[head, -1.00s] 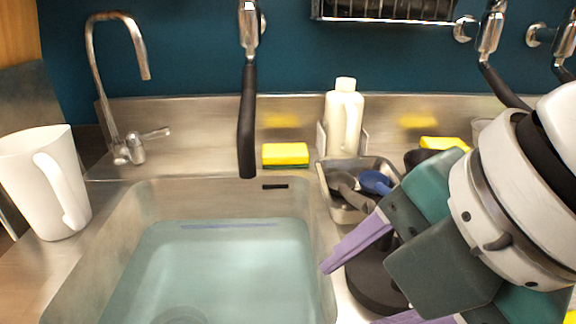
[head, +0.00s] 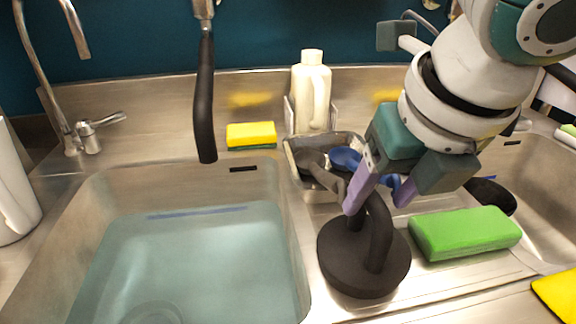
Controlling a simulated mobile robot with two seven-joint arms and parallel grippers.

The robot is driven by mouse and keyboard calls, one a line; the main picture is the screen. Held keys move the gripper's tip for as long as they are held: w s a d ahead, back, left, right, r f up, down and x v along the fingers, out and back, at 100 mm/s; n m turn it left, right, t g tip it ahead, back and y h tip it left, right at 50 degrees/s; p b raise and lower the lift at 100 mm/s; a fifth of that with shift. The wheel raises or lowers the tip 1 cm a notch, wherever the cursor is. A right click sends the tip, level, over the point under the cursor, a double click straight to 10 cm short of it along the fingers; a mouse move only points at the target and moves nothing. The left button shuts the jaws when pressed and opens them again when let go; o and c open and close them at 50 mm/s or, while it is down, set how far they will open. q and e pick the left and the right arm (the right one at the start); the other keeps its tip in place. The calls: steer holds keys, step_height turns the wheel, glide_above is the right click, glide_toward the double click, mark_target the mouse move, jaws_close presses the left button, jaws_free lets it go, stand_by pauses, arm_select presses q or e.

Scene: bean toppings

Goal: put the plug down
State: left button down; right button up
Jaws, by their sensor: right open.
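The plug (head: 335,262) is a black disc with a thick upright loop handle. It lies flat on the steel strip between the two basins, just right of the water-filled left basin (head: 288,215). My right gripper (head: 375,207) is above the plug, pointing down, with its two purple fingers apart. The top of the handle shows between the fingertips, partly hidden by the left finger. I cannot tell whether either finger touches it. My left gripper is not in view.
A metal tray (head: 306,192) with dark and blue utensils stands behind the plug, near a white bottle (head: 311,95). A green sponge (head: 465,234) lies close on the right. A yellow sponge (head: 251,135) sits at the back. A black-handled tap (head: 205,100) hangs over the left basin.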

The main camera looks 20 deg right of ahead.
mark_target(362, 256)
steer(key=x, duration=0.2)
steer(key=shift+w+f, duration=0.1)
steer(key=shift+f, duration=0.25)
jaws_close()
stand_by(1.1)
